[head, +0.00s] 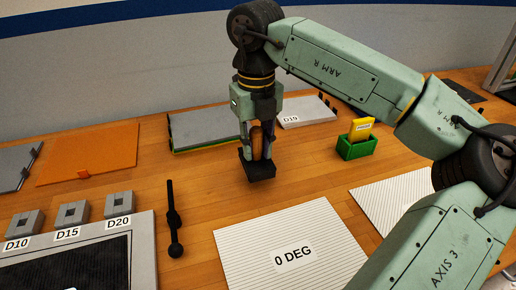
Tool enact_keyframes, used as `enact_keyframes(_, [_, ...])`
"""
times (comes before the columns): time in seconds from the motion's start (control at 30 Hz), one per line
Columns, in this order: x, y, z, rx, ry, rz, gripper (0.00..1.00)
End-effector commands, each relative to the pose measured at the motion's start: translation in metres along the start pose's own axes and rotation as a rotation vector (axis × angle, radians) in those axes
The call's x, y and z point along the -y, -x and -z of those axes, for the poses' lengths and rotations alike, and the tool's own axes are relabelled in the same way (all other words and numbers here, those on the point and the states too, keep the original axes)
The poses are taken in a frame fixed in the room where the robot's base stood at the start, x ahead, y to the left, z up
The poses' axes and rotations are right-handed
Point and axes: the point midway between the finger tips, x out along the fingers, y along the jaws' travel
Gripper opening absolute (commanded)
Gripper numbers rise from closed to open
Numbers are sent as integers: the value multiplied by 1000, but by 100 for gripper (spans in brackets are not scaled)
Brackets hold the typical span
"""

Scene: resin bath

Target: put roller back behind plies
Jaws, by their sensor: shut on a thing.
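My gripper (260,150) points straight down over the wooden table, behind the ribbed white ply labelled 0 DEG (250,240). Its fingers are shut on a dark piece, which I take to be the roller (259,172). A second ribbed white ply (385,200) lies to the right, partly hidden by my arm.
A black rod-like tool (173,220) is left of the ply. An orange sheet (88,160), grey slab (203,128), D19 plate (304,112) and green box (357,147) are farther back.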

Motion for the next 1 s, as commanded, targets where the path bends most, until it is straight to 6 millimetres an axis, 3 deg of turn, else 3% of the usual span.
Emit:
enact_keyframes(0.23, [11,0,-15,0,-1,-2,0])
enact_keyframes(0.43, [12,-37,-15,0,1,-1,0])
enact_keyframes(0.87, [12,-42,-15,1,-1,0,0])
enact_keyframes(0.9, [12,-41,-15,0,0,0,24])
enact_keyframes(1.0, [12,-40,-15,0,0,0,31])
